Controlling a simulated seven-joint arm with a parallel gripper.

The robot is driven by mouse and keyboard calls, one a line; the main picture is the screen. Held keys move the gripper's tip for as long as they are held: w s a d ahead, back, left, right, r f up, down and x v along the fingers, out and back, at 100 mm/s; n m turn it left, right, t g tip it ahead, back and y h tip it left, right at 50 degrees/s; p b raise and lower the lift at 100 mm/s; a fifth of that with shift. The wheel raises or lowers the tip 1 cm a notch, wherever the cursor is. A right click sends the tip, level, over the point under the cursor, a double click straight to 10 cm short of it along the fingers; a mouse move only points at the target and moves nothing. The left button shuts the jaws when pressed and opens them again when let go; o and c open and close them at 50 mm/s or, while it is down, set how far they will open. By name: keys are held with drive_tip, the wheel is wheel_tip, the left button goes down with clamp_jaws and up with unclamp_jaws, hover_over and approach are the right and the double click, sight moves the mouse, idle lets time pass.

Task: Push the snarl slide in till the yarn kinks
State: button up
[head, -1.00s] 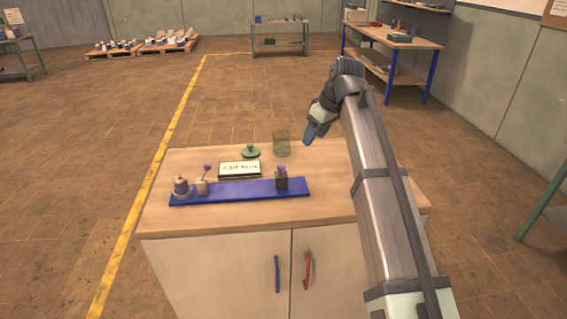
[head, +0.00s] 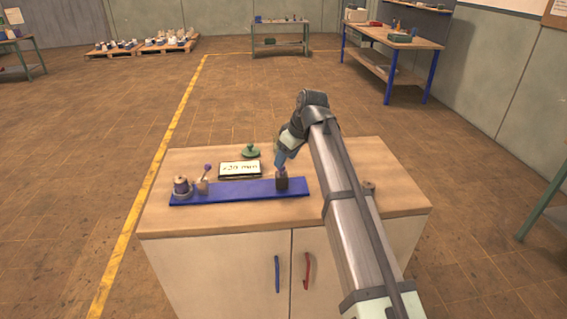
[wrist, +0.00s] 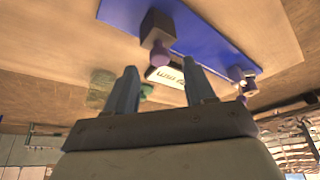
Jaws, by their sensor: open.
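A blue base plate (head: 235,190) lies along the workbench top. At its right end stands a dark block with a purple knob (head: 282,184), perhaps the snarl slide; in the wrist view the block (wrist: 160,22) and its knob (wrist: 159,55) show clearly. At the left end are a purple-wound spool (head: 181,186) and a pale post with a purple ball (head: 202,184). I cannot make out the yarn's path. My gripper (head: 281,162) is just above the block, open and empty; in the wrist view the knob appears beyond and between the fingertips (wrist: 159,66), seemingly apart from them.
A small display (head: 239,169) stands behind the plate, its marks too small to read. A green lid (head: 250,151) sits behind it. A glass jar shows in the wrist view (wrist: 100,88). A small round brown thing (head: 369,187) is right of my arm. The front bench top is clear.

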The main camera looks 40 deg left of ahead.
sight(281, 176)
drive_tip(key=shift+x, duration=1.55)
clamp_jaws()
